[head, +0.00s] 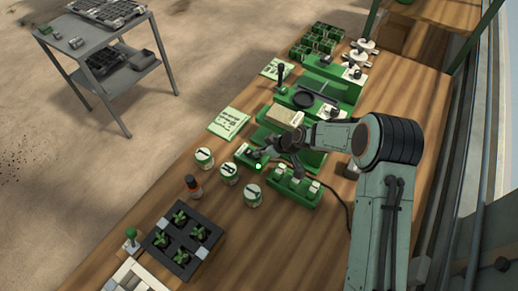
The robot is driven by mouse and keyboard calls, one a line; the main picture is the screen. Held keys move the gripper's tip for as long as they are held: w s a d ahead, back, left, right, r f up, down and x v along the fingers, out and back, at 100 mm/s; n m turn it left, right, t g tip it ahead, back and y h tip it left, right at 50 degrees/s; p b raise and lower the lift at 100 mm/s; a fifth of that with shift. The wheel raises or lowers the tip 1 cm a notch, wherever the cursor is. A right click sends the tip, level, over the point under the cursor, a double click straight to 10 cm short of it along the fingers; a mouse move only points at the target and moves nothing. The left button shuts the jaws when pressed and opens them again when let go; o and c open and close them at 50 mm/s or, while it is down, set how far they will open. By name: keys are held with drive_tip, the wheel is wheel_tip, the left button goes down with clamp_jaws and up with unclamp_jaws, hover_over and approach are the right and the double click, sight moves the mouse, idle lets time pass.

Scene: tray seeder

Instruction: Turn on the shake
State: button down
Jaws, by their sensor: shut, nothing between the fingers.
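My gripper (261,153) is shut and empty, low over a small green box (242,152) near the middle of the bench. It covers part of the box's top. A bright pale-green spot, like a lit lamp, shows on the near right corner of this box. I cannot tell whether the fingertips touch it. A second green unit (279,185) with several white-topped parts stands just in front and to the right. No shake label is readable, so I cannot tell which control is the shake.
Three labelled round jars (228,173) stand left and in front of my gripper, with a dark bottle (193,186) beside them. A black seedling tray (157,240) lies nearer. Green machines, one bearing a tan block (285,116), stand behind. A dark cable runs to the right.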

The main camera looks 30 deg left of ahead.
drive_tip(key=shift+r, duration=0.1)
drive_tip(key=shift+r, duration=0.7)
drive_tip(key=shift+r, duration=0.35)
drive_tip(key=r, duration=0.1)
drive_tip(key=d+r, duration=0.1)
drive_tip(key=r, duration=0.2)
drive_tip(key=shift+d+r, duration=0.1)
drive_tip(key=shift+d, duration=0.2)
drive_tip(key=d+r, duration=0.5)
drive_tip(key=d, duration=0.2)
